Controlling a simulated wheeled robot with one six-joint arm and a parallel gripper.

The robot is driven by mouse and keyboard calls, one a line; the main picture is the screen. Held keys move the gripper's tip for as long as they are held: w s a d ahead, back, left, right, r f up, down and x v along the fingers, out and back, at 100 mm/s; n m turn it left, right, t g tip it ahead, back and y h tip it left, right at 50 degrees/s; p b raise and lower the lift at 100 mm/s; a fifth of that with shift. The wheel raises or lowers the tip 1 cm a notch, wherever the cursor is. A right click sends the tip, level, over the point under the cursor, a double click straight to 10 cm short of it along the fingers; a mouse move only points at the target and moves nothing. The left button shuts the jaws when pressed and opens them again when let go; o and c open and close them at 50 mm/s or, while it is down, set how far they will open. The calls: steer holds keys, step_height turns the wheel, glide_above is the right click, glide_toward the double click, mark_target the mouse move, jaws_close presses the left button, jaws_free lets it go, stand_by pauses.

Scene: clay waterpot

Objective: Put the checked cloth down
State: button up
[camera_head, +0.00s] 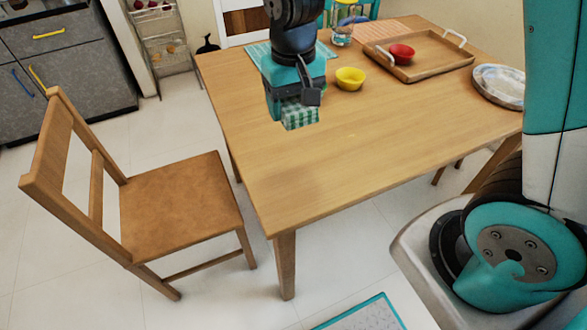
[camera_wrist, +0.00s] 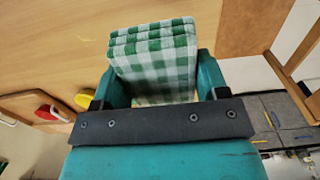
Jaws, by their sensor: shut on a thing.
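The green and white checked cloth (camera_head: 300,114) is folded into a thick block. My gripper (camera_head: 292,104) is shut on it, over the far left part of the wooden table (camera_head: 370,140). In the wrist view the cloth (camera_wrist: 155,60) sits between the two teal fingers of my gripper (camera_wrist: 157,85), with its folded layers at the outer end. I cannot tell whether the cloth touches the tabletop or hangs just above it.
A yellow bowl (camera_head: 350,78) stands right of my gripper. A plate (camera_head: 499,84) lies at the right edge. A chair (camera_head: 180,205) stands left. The table's near middle is clear.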

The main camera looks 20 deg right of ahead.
mark_target(294, 171)
step_height(294, 171, down, 17)
steer(key=shift+r+b, duration=0.1)
steer(key=shift+b, duration=0.5)
steer(key=shift+f, duration=0.2)
steer(key=o, duration=1)
steer(key=shift+c, duration=0.2)
steer(key=shift+r, duration=0.1)
